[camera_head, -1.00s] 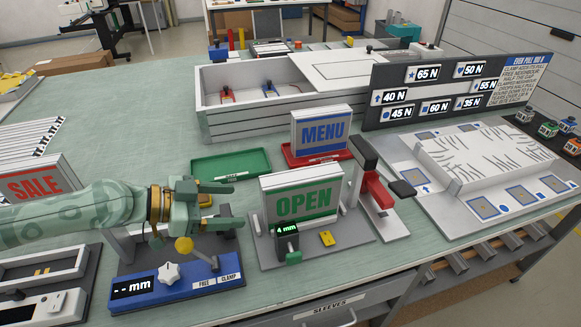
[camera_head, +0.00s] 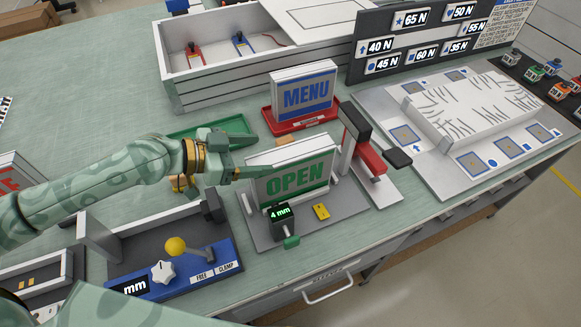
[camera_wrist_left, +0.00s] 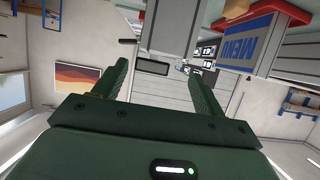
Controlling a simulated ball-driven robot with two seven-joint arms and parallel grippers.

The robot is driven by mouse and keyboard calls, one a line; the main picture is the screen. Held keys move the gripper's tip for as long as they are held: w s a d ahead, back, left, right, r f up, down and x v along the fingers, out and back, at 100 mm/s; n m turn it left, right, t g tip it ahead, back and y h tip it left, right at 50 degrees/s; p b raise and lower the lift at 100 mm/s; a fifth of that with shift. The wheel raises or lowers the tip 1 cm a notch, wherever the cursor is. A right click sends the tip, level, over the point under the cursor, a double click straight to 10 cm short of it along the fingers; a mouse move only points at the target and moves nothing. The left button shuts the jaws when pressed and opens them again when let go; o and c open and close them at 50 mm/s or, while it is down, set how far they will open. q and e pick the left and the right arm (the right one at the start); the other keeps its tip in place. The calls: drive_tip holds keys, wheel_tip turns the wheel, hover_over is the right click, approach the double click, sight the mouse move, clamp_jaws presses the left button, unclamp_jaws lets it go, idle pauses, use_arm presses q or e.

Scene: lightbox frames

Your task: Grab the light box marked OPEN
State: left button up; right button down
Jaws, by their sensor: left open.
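The light box marked OPEN (camera_head: 295,180) is white with a green band and green lettering. It stands upright on a grey stand (camera_head: 310,228) near the table's front, with a small "4 mm" readout (camera_head: 281,211) before it. My left gripper (camera_head: 248,157) is open at the box's upper left; the lower finger overlaps its left edge in the head view, and I cannot tell whether they touch. In the left wrist view, which is upside down, the open fingers (camera_wrist_left: 158,70) have nothing between them; a pale slab beyond may be the box. My right gripper is out of view.
The MENU light box (camera_head: 303,91) stands in a red tray (camera_head: 272,123) behind. A green tray (camera_head: 210,127) lies partly behind my gripper. A red and grey device (camera_head: 372,165) stands right of OPEN; a blue clamp fixture (camera_head: 215,262) is at front left.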

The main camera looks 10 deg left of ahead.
sight(288, 152)
use_arm(q)
drive_tip(key=x, duration=0.7)
drive_tip(key=shift+p, duration=0.4)
drive_tip(key=shift+r, duration=0.1)
clamp_jaws()
